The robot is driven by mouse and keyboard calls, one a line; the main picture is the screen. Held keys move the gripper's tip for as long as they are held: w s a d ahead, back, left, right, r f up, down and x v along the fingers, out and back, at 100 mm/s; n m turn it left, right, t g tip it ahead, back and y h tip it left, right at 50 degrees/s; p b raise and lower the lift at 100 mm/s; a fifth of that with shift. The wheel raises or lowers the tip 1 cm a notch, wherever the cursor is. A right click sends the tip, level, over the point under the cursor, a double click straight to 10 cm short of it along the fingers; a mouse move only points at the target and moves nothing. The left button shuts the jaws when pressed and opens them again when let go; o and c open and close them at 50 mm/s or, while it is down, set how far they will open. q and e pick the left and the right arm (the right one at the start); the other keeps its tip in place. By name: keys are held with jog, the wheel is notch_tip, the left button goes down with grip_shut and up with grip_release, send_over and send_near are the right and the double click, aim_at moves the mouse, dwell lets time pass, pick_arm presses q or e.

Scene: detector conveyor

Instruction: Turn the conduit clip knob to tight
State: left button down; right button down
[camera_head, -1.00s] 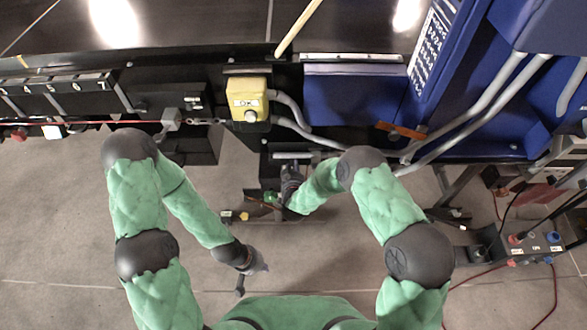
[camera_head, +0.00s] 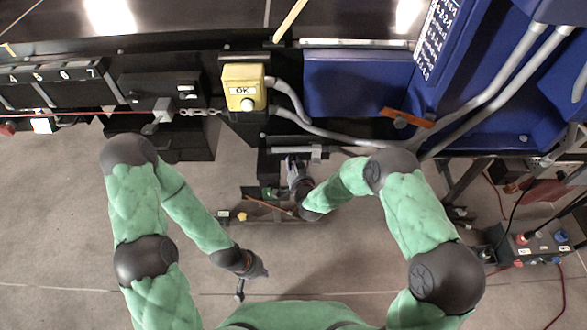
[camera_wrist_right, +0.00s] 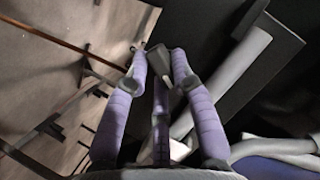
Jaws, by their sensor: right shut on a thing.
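In the head view a grey conduit (camera_head: 290,150) runs under the machine edge, with a small grey clip (camera_head: 316,153) on it. My right gripper (camera_head: 297,164) is just below this conduit, reaching up to it. In the right wrist view its purple fingers (camera_wrist_right: 160,62) are closed around a small dark grey piece, which looks like the clip knob (camera_wrist_right: 160,92). The grey conduit (camera_wrist_right: 232,78) passes right beside the fingers. The knob's marking and turn angle cannot be read. My left gripper (camera_head: 258,268) hangs low over the floor, away from the conveyor; its fingers are too small to judge.
A blue panel (camera_head: 355,85) and an orange piece (camera_head: 407,117) are to the right. A low stand (camera_head: 265,210) is below my right gripper. Floor at left is clear.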

jog(key=shift+f+m+t+y+b, duration=0.15)
jog(key=shift+m+t+y+b, duration=0.4)
jog(key=shift+m+b, duration=1.15)
jog(key=shift+f+m+t+y+b, duration=0.2)
jog(key=shift+m+t+y+b, duration=0.35)
jog(key=shift+m+b, duration=1.15)
jog(key=shift+f+m+t+y+b, duration=0.25)
jog(key=shift+m+y+b, duration=0.65)
jog(key=shift+b, duration=1.35)
jog(key=shift+r+m, duration=0.15)
jog(key=shift+m, duration=0.25)
jog(key=c, duration=1)
grip_release()
jog(key=shift+c, duration=0.2)
jog(key=v, duration=1.2)
